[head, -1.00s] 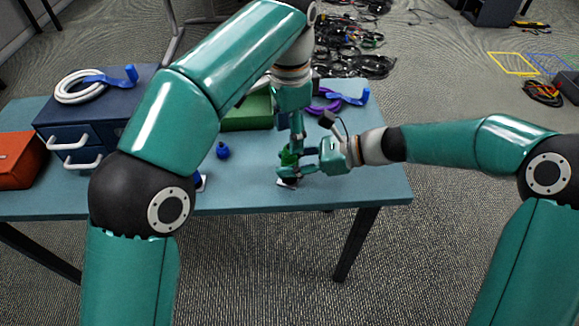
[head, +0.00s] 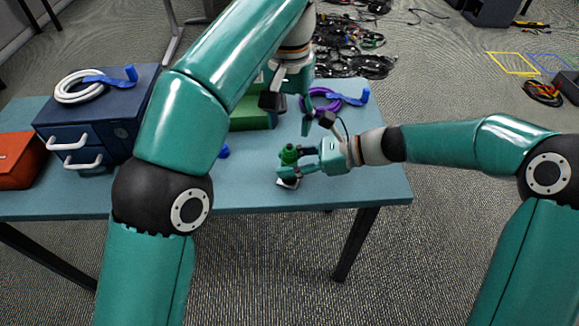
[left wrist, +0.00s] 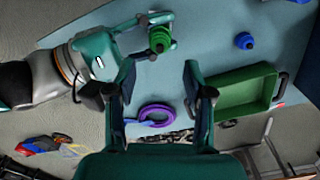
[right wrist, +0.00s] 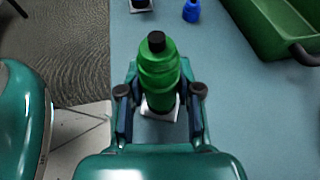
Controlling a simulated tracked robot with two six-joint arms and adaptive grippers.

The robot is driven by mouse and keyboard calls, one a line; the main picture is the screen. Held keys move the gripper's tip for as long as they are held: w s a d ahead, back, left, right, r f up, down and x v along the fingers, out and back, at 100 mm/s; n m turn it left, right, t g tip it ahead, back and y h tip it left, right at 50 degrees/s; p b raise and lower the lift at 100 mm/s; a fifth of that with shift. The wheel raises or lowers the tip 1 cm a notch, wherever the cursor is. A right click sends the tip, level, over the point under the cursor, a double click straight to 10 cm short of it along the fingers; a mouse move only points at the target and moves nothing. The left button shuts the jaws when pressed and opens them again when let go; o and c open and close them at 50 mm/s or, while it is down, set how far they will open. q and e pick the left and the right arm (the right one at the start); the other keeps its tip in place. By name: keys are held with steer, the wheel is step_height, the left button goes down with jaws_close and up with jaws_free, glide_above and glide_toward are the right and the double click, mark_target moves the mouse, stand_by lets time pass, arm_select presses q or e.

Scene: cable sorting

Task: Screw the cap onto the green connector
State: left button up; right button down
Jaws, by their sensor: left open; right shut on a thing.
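The green connector (head: 289,156) stands upright near the table's front edge, over a small white-edged base (head: 288,183). My right gripper (head: 302,161) is shut around its lower body. In the right wrist view the connector (right wrist: 158,75) has a ringed green upper part and a black top (right wrist: 156,42); I cannot tell whether the ringed part is a separate cap. My left gripper (left wrist: 158,78) is open and empty, above and behind the connector. The connector (left wrist: 160,40) lies beyond its fingertips in the left wrist view. No loose cap is visible.
A green tray (left wrist: 240,97) and a purple cable coil (left wrist: 157,115) lie behind. A blue connector (left wrist: 243,40) stands left of the green one in the head view. A blue drawer box (head: 100,115) and orange box (head: 20,160) are at the left. The front-right table is clear.

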mark_target(289, 145)
arm_select(q)
steer(key=shift+f, duration=0.1)
steer(key=shift+f, duration=3.9)
jaws_close()
steer(key=shift+o, duration=0.5)
jaws_free()
steer(key=shift+r, duration=2.3)
steer(key=shift+c, duration=0.5)
